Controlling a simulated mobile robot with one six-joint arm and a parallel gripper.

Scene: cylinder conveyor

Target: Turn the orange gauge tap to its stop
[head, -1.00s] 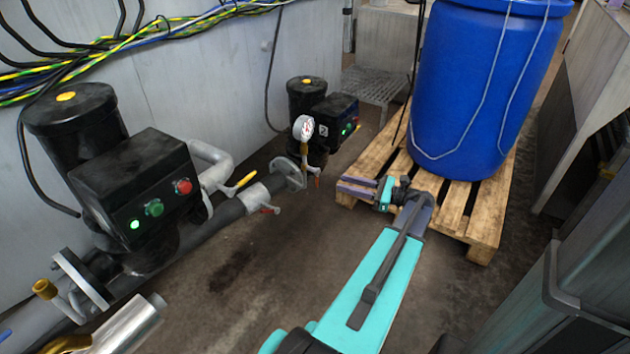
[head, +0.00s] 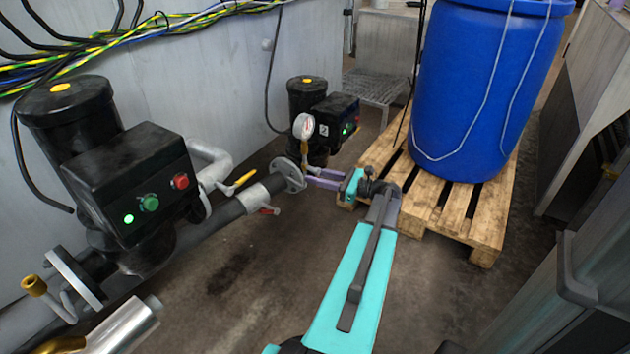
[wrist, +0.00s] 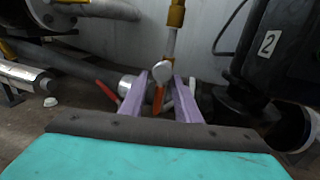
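The orange gauge tap (wrist: 159,98) shows in the wrist view as a short lever hanging below a round silver valve body (wrist: 160,70). My gripper (wrist: 161,76) is open, with one purple finger on each side of the orange lever. I cannot tell whether either finger touches it. In the head view my gripper (head: 310,177) points left at the pipe below the white round gauge (head: 304,126). There the fingers cover the place of the orange lever, and I cannot make it out clearly.
The pump marked 2 (wrist: 268,42) stands close on the right. A blue drum (head: 478,90) stands on a wooden pallet (head: 483,245) behind my arm.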

